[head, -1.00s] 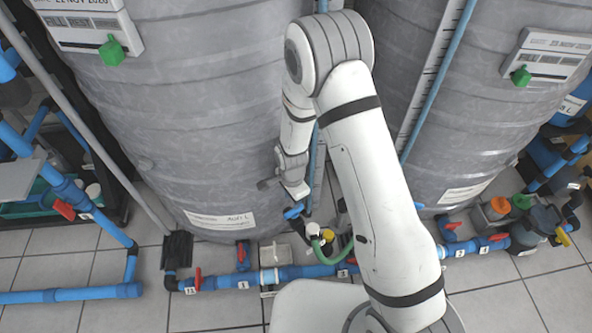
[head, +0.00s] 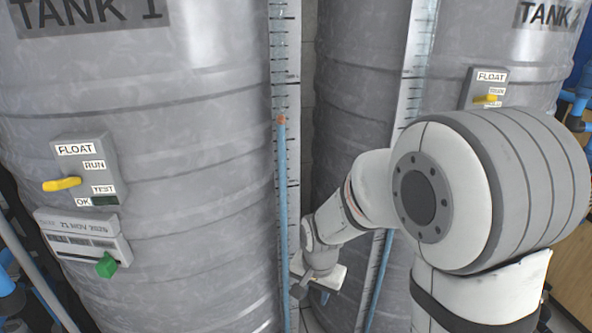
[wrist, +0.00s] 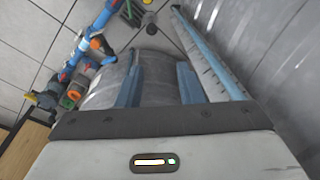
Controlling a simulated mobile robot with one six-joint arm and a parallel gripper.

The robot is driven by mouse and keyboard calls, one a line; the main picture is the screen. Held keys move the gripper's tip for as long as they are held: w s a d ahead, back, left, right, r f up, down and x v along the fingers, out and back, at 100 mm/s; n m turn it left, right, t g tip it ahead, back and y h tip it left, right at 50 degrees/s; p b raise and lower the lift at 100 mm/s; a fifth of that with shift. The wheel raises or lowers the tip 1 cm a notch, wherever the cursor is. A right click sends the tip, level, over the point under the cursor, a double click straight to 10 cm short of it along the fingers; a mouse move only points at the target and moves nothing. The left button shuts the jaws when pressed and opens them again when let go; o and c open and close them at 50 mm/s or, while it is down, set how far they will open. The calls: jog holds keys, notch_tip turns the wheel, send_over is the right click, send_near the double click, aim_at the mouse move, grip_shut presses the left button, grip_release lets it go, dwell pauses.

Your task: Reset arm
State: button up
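My white arm reaches from the lower right of the head view, its large elbow joint covering part of the right tank. My gripper (head: 322,288) hangs in front of the gap between the two tanks, beside the left tank's gauge. In the wrist view my gripper (wrist: 160,78) shows two blue-grey fingers held apart, with nothing between them but the view of a grey tank beyond. The fingertips are partly hidden by the arm in the head view.
The grey TANK 1 (head: 150,220) fills the left, with a FLOAT box (head: 85,165) and yellow lever. The right tank (head: 345,90) stands close behind my arm. A blue tube (head: 283,200) runs up the gauge. Blue pipes (wrist: 75,55) lie on the tiled floor.

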jog(key=s+d+r+n+p, duration=0.1)
jog(key=s+d+r+p, duration=0.2)
jog(key=r, duration=0.6)
jog(key=s+d+r+n+t+p, duration=0.1)
jog(key=s+d+r+p, duration=0.3)
jog(key=r, duration=0.5)
jog(key=s+d+r+n+p, duration=0.3)
jog(key=s+r+p, duration=0.2)
jog(key=r, duration=0.4)
jog(key=shift+s+d+r+p, duration=0.2)
jog(key=shift+s+d+p, duration=0.2)
jog(key=shift+s, duration=0.45)
jog(key=shift+s, duration=0.15)
